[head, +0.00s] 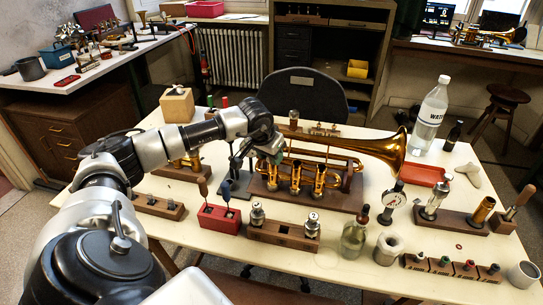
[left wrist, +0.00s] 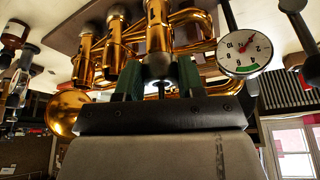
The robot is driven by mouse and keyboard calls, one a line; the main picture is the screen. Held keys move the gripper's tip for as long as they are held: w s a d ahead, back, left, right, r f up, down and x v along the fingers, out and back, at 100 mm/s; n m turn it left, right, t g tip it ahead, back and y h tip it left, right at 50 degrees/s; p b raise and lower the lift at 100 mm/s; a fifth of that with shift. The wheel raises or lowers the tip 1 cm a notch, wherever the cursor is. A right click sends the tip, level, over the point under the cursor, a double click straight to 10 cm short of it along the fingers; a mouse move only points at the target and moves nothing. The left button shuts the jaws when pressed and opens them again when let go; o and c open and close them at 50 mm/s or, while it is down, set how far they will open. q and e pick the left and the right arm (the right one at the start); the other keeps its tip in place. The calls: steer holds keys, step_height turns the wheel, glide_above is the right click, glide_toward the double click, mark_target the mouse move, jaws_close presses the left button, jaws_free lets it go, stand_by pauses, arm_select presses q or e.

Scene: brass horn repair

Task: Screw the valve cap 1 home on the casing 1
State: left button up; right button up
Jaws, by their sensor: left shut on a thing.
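The brass trumpet (head: 345,150) lies in a wooden stand (head: 335,197) on the bench, with its bell to the right. Its three casings stand upright; casing 1 (head: 273,177) is the leftmost. My left gripper (head: 272,152) is over casing 1. In the left wrist view its green-padded jaws (left wrist: 158,80) are shut on a small grey part, the valve cap 1 (left wrist: 158,66), in line with a brass casing (left wrist: 157,35). The jaws hide most of the cap, so I cannot tell how far it sits on the casing. My right gripper is out of view.
A dial gauge (left wrist: 244,50) on a black stand (head: 235,180) is close to my left gripper. A wooden block (head: 283,233) with two metal parts, a red block (head: 219,219) and a glass bottle (head: 355,236) stand in front. A water bottle (head: 431,115) stands at the back right.

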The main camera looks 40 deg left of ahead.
arm_select(q)
steer(key=o, duration=1.1)
